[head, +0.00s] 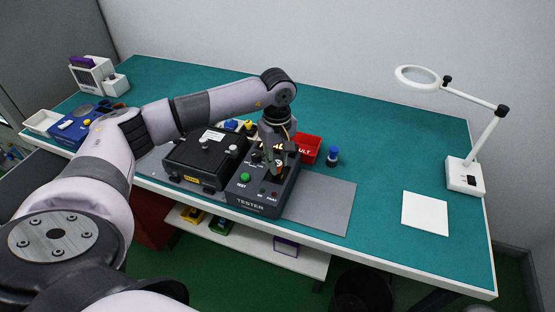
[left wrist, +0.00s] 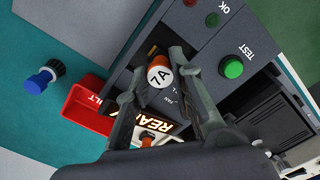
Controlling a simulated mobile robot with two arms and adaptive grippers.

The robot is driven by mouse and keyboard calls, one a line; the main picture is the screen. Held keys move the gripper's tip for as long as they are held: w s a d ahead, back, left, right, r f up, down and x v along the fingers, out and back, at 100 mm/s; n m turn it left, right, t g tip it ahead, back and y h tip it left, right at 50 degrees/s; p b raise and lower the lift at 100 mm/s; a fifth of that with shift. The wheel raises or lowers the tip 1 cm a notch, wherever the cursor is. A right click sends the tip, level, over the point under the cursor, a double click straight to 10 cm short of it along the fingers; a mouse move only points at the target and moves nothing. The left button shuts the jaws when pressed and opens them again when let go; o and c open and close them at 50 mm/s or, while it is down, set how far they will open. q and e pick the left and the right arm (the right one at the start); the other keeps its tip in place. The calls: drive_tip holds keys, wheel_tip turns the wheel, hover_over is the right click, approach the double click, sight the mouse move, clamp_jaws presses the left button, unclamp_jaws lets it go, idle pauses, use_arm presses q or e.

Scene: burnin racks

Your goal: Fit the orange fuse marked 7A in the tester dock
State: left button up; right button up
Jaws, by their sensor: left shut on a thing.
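The orange fuse marked 7A (left wrist: 160,73) shows its white marked end and orange side in the left wrist view. My left gripper (head: 273,168) is shut on it over the black tester (head: 258,203); the fingertips also show in the left wrist view (left wrist: 162,66). The tester has a green TEST button (left wrist: 232,67) and a lit sign (left wrist: 160,122), partly covered by my gripper. The gripper and fuse hide the dock area, so I cannot tell whether the fuse is seated or just above it. My right gripper is out of view.
A second orange part (left wrist: 147,138) shows near the lit sign.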

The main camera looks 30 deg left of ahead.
use_arm(q)
drive_tip(key=shift+f+b, duration=0.15)
drive_tip(key=shift+b, duration=0.2)
idle(0.6)
drive_tip(key=o, duration=1)
drive_tip(key=shift+o, duration=0.2)
drive_tip(key=shift+r+p, duration=1.3)
drive_tip(key=shift+r, duration=1.2)
drive_tip(key=shift+r, duration=0.15)
